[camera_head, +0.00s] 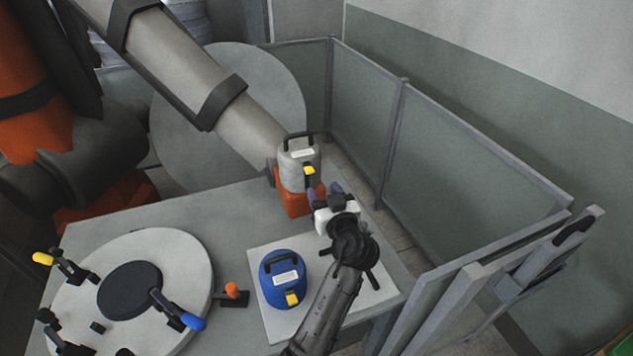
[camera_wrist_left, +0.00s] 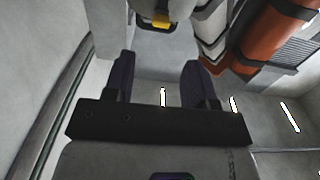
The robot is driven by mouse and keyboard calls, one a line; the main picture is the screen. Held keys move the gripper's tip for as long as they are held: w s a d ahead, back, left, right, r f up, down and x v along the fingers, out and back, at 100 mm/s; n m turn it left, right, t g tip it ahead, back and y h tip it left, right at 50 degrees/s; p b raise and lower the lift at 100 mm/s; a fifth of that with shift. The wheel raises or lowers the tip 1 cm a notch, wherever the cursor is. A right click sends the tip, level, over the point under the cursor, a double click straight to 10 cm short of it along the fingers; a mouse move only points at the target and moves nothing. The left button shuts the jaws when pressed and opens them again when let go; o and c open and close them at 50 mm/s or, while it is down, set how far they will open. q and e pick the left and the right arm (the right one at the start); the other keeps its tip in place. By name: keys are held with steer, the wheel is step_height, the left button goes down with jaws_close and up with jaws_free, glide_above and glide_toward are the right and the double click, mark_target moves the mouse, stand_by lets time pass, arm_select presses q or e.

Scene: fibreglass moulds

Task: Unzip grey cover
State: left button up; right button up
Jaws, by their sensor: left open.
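The grey cover (camera_head: 296,178) stands upright at the far right end of the table, over an orange part (camera_head: 292,207). It has a black handle on top, a white label and a yellow zip tab (camera_head: 309,171) on its front. My left gripper (camera_head: 328,190) is open and empty, just right of and nearer than the cover. In the left wrist view the gripper's two dark fingers (camera_wrist_left: 160,85) are apart with nothing between them. The yellow tab (camera_wrist_left: 160,19) shows there at the top edge, beyond the fingertips; most of the cover is cut off. My right gripper is not in view.
A blue cover (camera_head: 284,291) with a yellow tab stands on a pale board (camera_head: 262,257), left of my left arm. A round mould with clamps (camera_head: 185,262) fills the table's left. A large pipe-like arm (camera_head: 200,70) reaches down behind the grey cover. Fence panels (camera_head: 460,165) stand right.

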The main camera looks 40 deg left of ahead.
arm_select(q)
steer(key=shift+v, duration=1.8)
